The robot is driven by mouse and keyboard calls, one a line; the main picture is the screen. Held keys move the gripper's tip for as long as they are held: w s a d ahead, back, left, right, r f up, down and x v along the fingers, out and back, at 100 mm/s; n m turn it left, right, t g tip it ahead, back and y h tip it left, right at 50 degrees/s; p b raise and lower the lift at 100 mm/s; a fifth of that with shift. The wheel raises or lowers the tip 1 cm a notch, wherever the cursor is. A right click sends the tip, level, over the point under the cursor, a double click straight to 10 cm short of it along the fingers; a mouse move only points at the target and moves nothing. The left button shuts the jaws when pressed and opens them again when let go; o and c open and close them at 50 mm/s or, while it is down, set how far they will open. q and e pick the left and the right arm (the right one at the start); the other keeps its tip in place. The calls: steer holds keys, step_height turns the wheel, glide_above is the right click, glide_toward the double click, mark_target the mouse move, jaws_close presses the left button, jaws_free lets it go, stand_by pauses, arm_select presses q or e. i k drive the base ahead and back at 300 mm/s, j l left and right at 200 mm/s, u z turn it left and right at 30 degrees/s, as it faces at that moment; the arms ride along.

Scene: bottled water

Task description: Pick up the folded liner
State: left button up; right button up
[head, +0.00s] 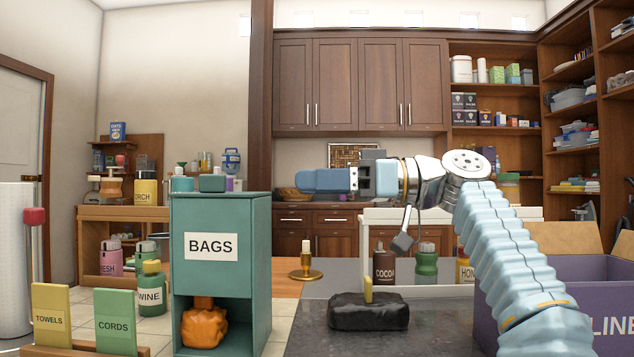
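A black, shiny folded bundle that looks like the folded liner (368,312) lies on the dark grey counter (312,338) at the lower middle. A small yellow tab (368,289) stands up from its top. My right gripper (322,181) is well above the bundle, apart from it, with its blue fingers pointing left. The fingers show side-on, so I cannot tell whether they are open or shut. Nothing is seen hanging from them. My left gripper is not in view.
A purple box (560,292) marked "LINE" stands open at the right, partly behind my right arm. A green BAGS dispenser (221,282) with an orange bag (204,324) stands left. Behind the bundle are a cocoa bottle (384,266), a green bottle (426,263) and a brass candlestick (306,262).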

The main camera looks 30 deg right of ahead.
mark_target(367, 310)
steer(key=k+j, duration=0.2)
steer(key=k, duration=0.3)
steer(key=k+j, duration=0.15)
steer(key=k, duration=0.3)
steer(key=k+j, duration=0.2)
steer(key=k, duration=0.3)
